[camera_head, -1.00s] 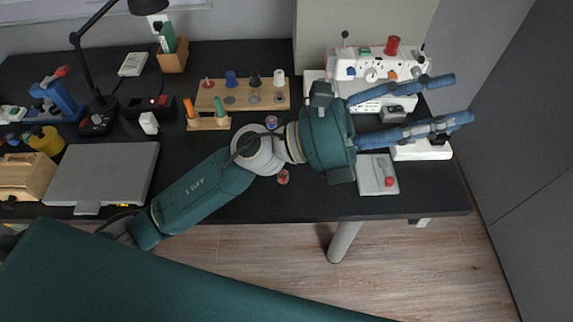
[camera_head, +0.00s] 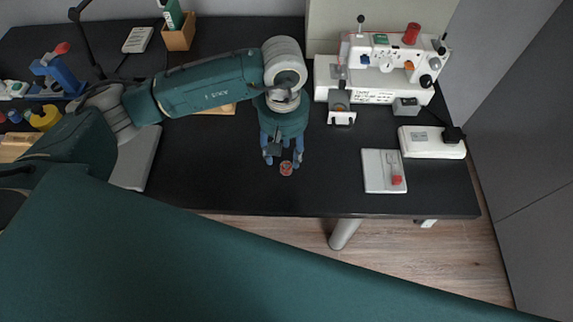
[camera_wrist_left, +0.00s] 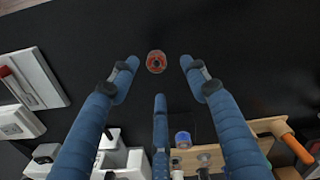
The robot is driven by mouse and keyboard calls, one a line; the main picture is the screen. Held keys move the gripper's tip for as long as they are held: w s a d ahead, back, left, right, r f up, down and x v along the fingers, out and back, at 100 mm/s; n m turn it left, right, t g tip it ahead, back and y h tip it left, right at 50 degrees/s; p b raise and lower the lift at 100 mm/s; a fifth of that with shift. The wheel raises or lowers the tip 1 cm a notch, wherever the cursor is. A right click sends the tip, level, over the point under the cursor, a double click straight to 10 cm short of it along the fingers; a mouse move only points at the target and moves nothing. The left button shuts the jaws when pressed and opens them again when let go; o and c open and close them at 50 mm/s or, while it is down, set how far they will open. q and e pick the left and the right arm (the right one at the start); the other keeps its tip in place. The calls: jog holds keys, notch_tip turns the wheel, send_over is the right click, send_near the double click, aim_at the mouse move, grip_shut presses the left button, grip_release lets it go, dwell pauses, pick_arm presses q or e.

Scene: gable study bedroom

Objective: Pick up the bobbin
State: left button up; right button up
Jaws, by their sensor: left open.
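A small round red bobbin (camera_head: 286,168) with a pale rim and dark centre lies on the black desk, near its front edge. It also shows in the left wrist view (camera_wrist_left: 156,61), in line with the gap between the fingertips. My left gripper (camera_head: 282,161) points down at the desk with its blue fingers spread on either side of the bobbin. It is open and empty. I cannot tell how far the fingertips are above the desk. My right gripper is in neither view.
A white sewing machine (camera_head: 378,70) stands at the back right. A white pedal-like block (camera_head: 432,142) and a pale tray (camera_head: 384,171) with a red-ended item lie to the right. A blue spool (camera_wrist_left: 182,138) shows in the wrist view. The desk around the bobbin is clear.

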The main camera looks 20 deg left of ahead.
aim_at(286, 164)
pick_arm(q)
jog(key=f, duration=0.2)
jog(key=f+p, duration=0.1)
jog(key=f, duration=0.3)
jog(key=shift+w+d+p, duration=0.2)
jog(key=shift+d+p, duration=0.05)
jog(key=shift+p, duration=0.15)
jog(key=c, duration=0.9)
